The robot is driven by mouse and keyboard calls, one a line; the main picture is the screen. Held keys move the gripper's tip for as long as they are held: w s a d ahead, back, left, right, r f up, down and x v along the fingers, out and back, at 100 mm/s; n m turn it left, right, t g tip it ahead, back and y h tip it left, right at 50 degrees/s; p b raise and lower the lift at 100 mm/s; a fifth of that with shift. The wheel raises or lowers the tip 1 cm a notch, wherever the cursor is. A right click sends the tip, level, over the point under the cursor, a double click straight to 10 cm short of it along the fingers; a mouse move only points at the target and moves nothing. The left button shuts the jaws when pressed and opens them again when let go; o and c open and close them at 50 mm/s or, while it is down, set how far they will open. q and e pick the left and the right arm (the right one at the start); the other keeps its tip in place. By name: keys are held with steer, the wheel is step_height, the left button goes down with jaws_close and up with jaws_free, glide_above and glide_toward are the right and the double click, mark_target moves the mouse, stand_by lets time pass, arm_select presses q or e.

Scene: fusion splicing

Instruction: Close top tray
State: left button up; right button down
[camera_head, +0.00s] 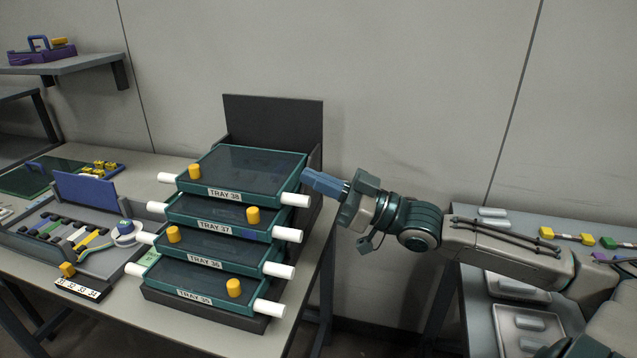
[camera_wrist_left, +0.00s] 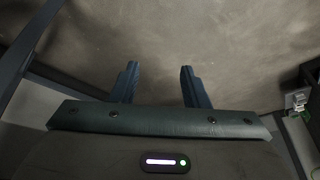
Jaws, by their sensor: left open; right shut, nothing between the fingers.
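The top tray (camera_head: 248,172), labelled TRAY 38, is a teal frame with a dark clear lid and a yellow knob at its front left. It tops a stack with TRAY 37 (camera_head: 215,217), TRAY 36 (camera_head: 208,254) and TRAY 35 (camera_head: 200,291) below, stepped toward the front. White handles stick out at both sides of each tray. My right gripper (camera_head: 312,183) is shut and empty, its blue fingers at the right edge of the top tray; I cannot tell if they touch. My left gripper (camera_wrist_left: 158,84) is open and empty in the left wrist view.
A dark upright panel (camera_head: 273,122) stands behind the stack. Left of it, an open splice tray (camera_head: 70,232) with coloured fibres lies on the table. A second table (camera_head: 475,305) with metal trays is at the right. A gap of floor separates the tables.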

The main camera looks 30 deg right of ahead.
arm_select(q)
steer(key=shift+w+d+f+t+h+b, duration=0.25)
steer(key=shift+w+d+t+b, duration=0.1)
steer(key=shift+d+t+b, duration=0.25)
steer(key=shift+w+d+f+t+h+b, duration=0.2)
steer(key=shift+w+d+t+h+b, duration=0.2)
steer(key=shift+t+b, duration=0.25)
steer(key=shift+w+d+f+t+h+b, duration=0.2)
steer(key=shift+w+d+t+b, duration=0.1)
steer(key=shift+d+t+b, duration=0.35)
arm_select(e)
steer(key=shift+s+a+f+n+g+y, duration=0.2)
steer(key=shift+f+n+g+y, duration=0.05)
steer(key=shift+f+n, duration=0.6)
steer(key=shift+s+a+f+n+g+y, duration=0.15)
steer(key=shift+f+n+g+y, duration=0.1)
steer(key=shift+f+n, duration=0.55)
